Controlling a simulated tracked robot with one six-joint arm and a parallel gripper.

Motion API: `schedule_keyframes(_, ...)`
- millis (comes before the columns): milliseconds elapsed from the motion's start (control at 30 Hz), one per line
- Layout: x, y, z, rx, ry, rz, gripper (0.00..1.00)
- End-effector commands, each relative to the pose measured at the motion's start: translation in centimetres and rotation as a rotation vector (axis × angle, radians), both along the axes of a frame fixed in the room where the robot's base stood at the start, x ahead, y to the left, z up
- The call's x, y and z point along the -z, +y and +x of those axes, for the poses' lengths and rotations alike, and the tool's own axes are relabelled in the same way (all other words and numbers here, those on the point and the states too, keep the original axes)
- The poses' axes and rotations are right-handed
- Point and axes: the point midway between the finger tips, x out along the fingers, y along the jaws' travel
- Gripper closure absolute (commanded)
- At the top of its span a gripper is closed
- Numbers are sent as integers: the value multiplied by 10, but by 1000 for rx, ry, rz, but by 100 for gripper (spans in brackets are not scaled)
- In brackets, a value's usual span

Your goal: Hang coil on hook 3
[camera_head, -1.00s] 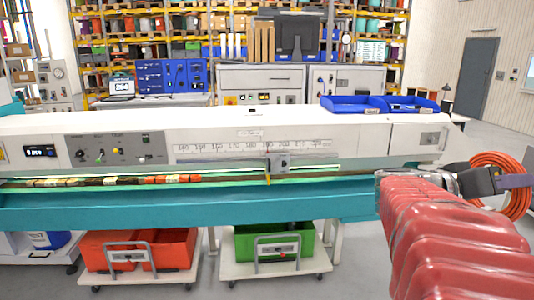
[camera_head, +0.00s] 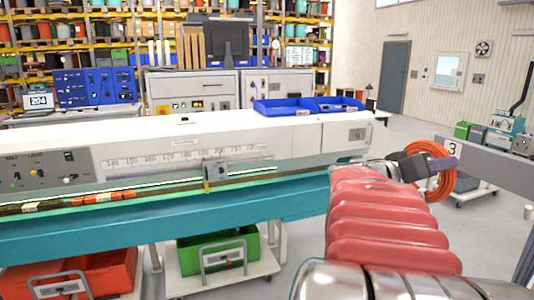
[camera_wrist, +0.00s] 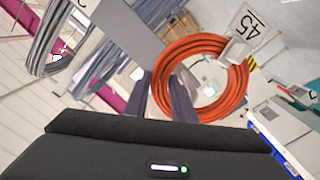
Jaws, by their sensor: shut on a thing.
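The orange coil (camera_head: 441,180) is at the right in the head view. It fills the upper middle of the wrist view (camera_wrist: 239,92) as an open ring. My gripper (camera_head: 440,164) is shut on the coil's rim; in the wrist view its fingers (camera_wrist: 164,90) are at the ring's left side. A "3" label (camera_head: 453,149) is on a grey rail (camera_head: 500,168), just right of and above the coil in the head view. I cannot make out the prong of hook 3. I cannot tell whether the coil touches the rail.
Grey coils (camera_wrist: 45,38) hang at the upper left of the wrist view. A sign reading 45 (camera_wrist: 250,27) shows near the orange coil. The long white machine (camera_head: 240,142) with its teal front stands to the left. Open floor (camera_head: 420,125) lies behind the gripper.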

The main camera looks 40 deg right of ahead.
Motion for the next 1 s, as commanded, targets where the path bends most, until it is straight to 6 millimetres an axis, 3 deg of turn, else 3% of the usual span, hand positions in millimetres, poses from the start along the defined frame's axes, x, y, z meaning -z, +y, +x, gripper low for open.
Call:
schedule_keyframes(533,24,-5,-2,1,0,-1,100)
schedule_keyframes(967,28,-5,-2,0,0,-2,100)
schedule_keyframes(1000,27,-5,-2,0,0,-2,74)
